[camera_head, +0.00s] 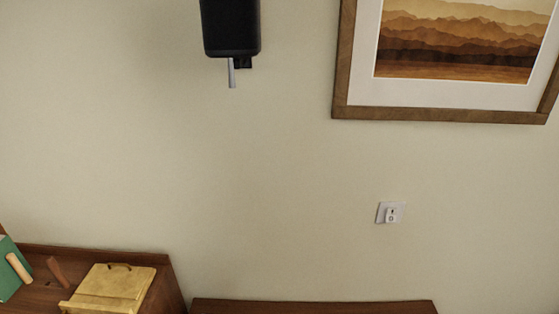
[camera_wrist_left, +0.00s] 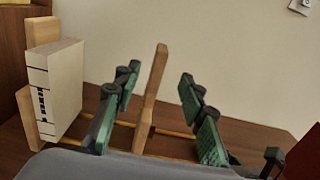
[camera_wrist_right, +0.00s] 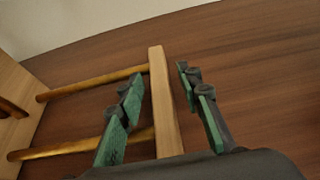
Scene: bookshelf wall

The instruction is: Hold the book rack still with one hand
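The wooden book rack shows in both wrist views. In the left wrist view, its upright wooden panel (camera_wrist_left: 151,95) stands between the fingers of my left gripper (camera_wrist_left: 160,75), which is open with gaps on both sides. A white book (camera_wrist_left: 66,82) with black marks stands at the left against wooden pieces. In the right wrist view, a pale wooden panel (camera_wrist_right: 164,105) with two rods running left lies between the fingers of my right gripper (camera_wrist_right: 158,72). That gripper is open, its right finger nearer the panel. Neither gripper nor the rack shows in the head view.
In the head view, a brown tabletop edge (camera_head: 315,306) is at the bottom. A shelf at lower left holds a yellowish wooden box (camera_head: 112,285) and a green book (camera_head: 8,270). A black speaker (camera_head: 230,28), a framed picture (camera_head: 440,112) and an outlet (camera_head: 391,212) are on the wall.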

